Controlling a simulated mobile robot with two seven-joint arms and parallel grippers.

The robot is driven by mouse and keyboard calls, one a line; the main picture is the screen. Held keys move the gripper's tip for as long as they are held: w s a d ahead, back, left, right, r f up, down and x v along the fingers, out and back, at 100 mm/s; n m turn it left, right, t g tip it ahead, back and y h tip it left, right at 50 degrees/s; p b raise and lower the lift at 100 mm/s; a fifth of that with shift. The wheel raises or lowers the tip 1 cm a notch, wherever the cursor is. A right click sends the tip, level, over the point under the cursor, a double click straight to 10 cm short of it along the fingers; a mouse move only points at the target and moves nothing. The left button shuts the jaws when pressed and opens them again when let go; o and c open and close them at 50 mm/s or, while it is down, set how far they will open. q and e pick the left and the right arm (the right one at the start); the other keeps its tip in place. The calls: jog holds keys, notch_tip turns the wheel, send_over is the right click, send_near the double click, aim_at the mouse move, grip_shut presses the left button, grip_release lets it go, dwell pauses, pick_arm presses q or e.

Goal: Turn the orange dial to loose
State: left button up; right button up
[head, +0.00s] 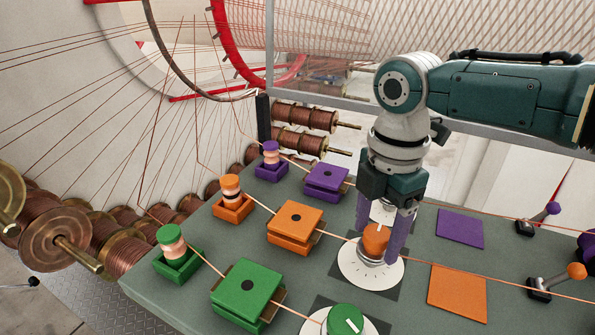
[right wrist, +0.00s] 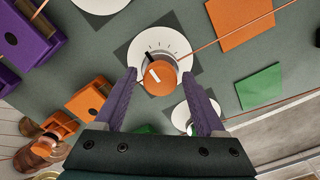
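The orange dial (head: 376,240) sits on a round white plate (head: 356,272) with tick marks, on the green-grey table. In the right wrist view the dial (right wrist: 160,78) shows a white pointer bar on its left part, and small ticks curve along the plate (right wrist: 176,40). I cannot read any label for loose. My right gripper (head: 379,243) points down over the dial, one purple finger on each side. In the right wrist view its fingertips (right wrist: 160,74) stand apart with a gap to the dial. My left gripper is not in view.
A green dial (head: 345,320) is in front and another white plate (head: 382,213) behind. Orange (head: 297,222), green (head: 246,291) and purple (head: 326,180) blocks stand to the left. An orange-knobbed lever (head: 575,271) is at right. Thin copper wires cross the table near the dial.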

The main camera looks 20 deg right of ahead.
aim_at(378, 233)
jog(key=shift+o, duration=0.2)
notch_tip(378, 233, up, 10)
jog(key=shift+f+p, duration=0.2)
jog(key=shift+p, duration=0.15)
jog(key=shift+r, duration=0.15)
dwell(0.4)
